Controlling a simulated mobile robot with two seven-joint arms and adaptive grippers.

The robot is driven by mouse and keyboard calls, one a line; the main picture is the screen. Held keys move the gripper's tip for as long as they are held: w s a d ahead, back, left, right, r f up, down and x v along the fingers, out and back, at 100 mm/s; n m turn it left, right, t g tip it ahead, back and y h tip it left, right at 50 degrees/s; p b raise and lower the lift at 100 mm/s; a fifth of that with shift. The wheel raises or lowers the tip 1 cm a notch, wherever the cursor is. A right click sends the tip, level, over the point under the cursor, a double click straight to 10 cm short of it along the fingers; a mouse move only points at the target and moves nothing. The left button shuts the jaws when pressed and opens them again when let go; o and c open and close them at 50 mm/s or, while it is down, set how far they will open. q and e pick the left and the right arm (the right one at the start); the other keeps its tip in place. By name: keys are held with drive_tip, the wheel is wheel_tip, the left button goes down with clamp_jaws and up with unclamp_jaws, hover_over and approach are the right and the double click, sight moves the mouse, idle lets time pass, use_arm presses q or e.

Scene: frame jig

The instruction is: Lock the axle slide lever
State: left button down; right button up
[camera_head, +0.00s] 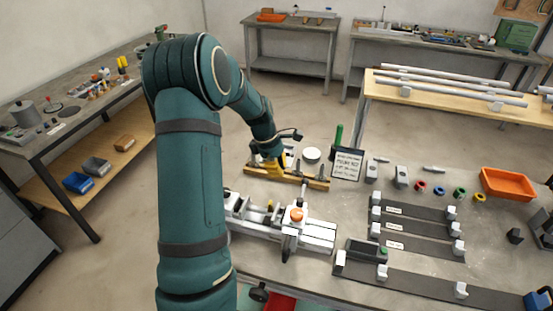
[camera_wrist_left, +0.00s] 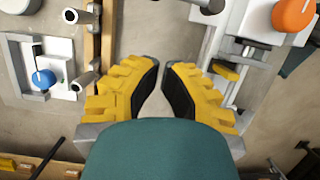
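The white and grey slide jig (camera_head: 318,232) stands on the bench in the middle of the head view. An orange round knob (camera_head: 296,215) sits on it; the same knob shows at the top right of the left wrist view (camera_wrist_left: 293,14). I cannot clearly single out the slide lever. My left gripper (camera_head: 268,172), with yellow fingers, is behind the jig, beside a wooden bar. In the left wrist view its fingertips (camera_wrist_left: 161,64) are a small gap apart, with nothing between them. My left arm hides the jig's left part. My right gripper is out of view.
A blue knob (camera_wrist_left: 43,77) sits on a grey frame beside the left gripper. Dark strips with white blocks and an orange tray (camera_head: 508,183) lie to the right.

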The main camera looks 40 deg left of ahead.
sight(303, 192)
use_arm(q)
drive_tip(key=d+f, duration=0.1)
drive_tip(key=w+d+f, duration=0.1)
drive_tip(key=d+f, duration=0.1)
drive_tip(key=shift+w+f, duration=0.4)
drive_tip(key=shift+w+d+f, duration=0.15)
drive_tip(key=shift+w+d, duration=0.2)
drive_tip(key=shift+d, duration=0.3)
